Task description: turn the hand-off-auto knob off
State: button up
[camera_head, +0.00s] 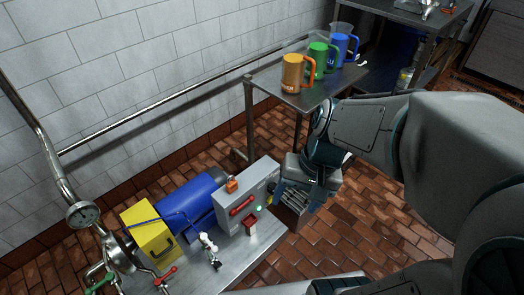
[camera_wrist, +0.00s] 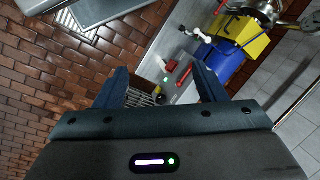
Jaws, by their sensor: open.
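A grey control box (camera_head: 246,201) stands on a metal bench at lower middle in the head view. It carries a red lever (camera_head: 242,205) and a lit green lamp (camera_head: 259,208). The hand-off-auto knob cannot be picked out clearly in either view. My gripper (camera_head: 300,194) is just right of the box in the head view, apart from the lever. In the wrist view my gripper (camera_wrist: 160,70) is open, its two dark blue fingers spread with nothing held. The green lamp (camera_wrist: 165,80) and red lever (camera_wrist: 184,74) show between the fingers, farther off.
Left of the box are a blue cylinder (camera_head: 193,203), a yellow block (camera_head: 149,237), and pipework with a gauge (camera_head: 82,214). Behind, a table (camera_head: 310,96) bears several jugs. Brick floor is clear at right.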

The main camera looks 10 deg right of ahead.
jog(key=w+a+f+m+g+y+b, duration=0.1)
jog(key=a+f+m+y+b, duration=0.15)
jog(key=f, duration=0.35)
jog(key=w+a+f+m+g+y+b, duration=0.1)
jog(key=f+m+y+b, duration=0.15)
jog(key=f+b, duration=0.2)
jog(key=m+t+y+b, duration=0.3)
jog(key=m+t+b, duration=1.35)
jog(key=m, duration=0.25)
send_near(272, 188)
jog(key=x, duration=0.3)
jog(key=f+b+x, duration=0.1)
jog(key=x, duration=0.2)
jog(key=d+f+x, duration=0.1)
jog(key=x, duration=0.2)
jog(key=shift+w+a+b, duration=0.1)
jog(key=shift+w+b, duration=0.25)
jog(key=shift+w, duration=0.15)
jog(key=shift+r, duration=0.1)
jog(key=c, duration=1)
